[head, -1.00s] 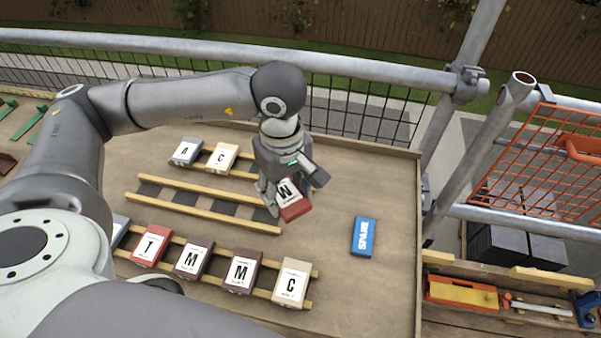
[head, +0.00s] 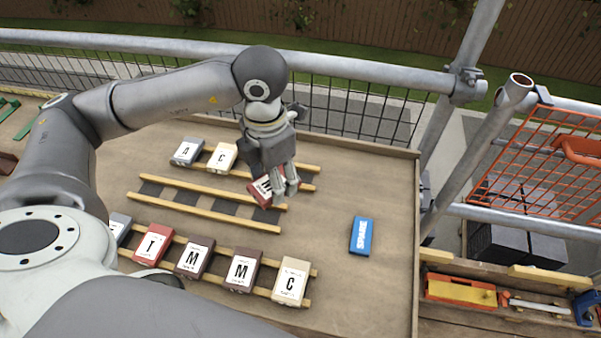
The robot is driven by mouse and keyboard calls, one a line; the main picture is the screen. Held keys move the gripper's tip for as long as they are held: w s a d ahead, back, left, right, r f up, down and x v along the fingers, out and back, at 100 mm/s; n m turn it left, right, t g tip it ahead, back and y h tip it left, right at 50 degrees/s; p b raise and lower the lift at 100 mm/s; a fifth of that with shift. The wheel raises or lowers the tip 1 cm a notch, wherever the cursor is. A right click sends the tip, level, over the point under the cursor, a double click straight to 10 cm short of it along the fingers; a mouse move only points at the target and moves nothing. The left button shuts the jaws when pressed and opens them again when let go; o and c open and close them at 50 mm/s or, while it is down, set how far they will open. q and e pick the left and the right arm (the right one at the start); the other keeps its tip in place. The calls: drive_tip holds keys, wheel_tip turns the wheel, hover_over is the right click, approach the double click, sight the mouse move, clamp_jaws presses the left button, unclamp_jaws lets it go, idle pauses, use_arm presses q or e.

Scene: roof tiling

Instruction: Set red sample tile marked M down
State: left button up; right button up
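The red sample tile (head: 262,193) has a white label whose letter is partly covered and appears turned. My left gripper (head: 280,190) is shut on it. The tile is tilted and partly hidden by the fingers. It appears over the right end of the middle rack (head: 222,213), which has two wooden rails with dark and light patches between them. I cannot tell whether the tile touches the rails. My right gripper is not in view.
The back rack (head: 305,186) holds a grey A tile (head: 186,151) and a cream C tile (head: 222,157). The front rack holds several tiles, including a red T (head: 152,246) and a cream C (head: 291,281). A blue SPARE block (head: 361,236) lies right on clear board.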

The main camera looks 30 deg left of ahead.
use_arm(q)
drive_tip(key=n, duration=0.4)
drive_tip(key=a+n, duration=0.1)
drive_tip(key=shift+r+n, duration=0.35)
drive_tip(key=shift+n, duration=0.05)
drive_tip(key=shift+a+n, duration=0.15)
drive_tip(key=shift+n, duration=0.55)
drive_tip(key=shift+w, duration=0.15)
drive_tip(key=w+f+p, duration=0.1)
drive_tip(key=w+f, duration=0.2)
drive_tip(key=w, duration=0.1)
drive_tip(key=w+f+p, duration=0.1)
drive_tip(key=w+f, duration=0.1)
drive_tip(key=w, duration=0.2)
drive_tip(key=w+f+p, duration=0.2)
drive_tip(key=w+f, duration=0.1)
drive_tip(key=w, duration=0.1)
drive_tip(key=shift+w+a+f, duration=0.2)
drive_tip(key=shift+w+f, duration=0.1)
drive_tip(key=shift+w, duration=0.05)
drive_tip(key=shift+w+f, duration=0.5)
drive_tip(key=shift+f, duration=0.2)
wheel_tip(320, 180, down, 2)
drive_tip(key=shift+f+p, duration=0.15)
drive_tip(key=shift+p, duration=0.65)
drive_tip(key=shift+f, duration=0.25)
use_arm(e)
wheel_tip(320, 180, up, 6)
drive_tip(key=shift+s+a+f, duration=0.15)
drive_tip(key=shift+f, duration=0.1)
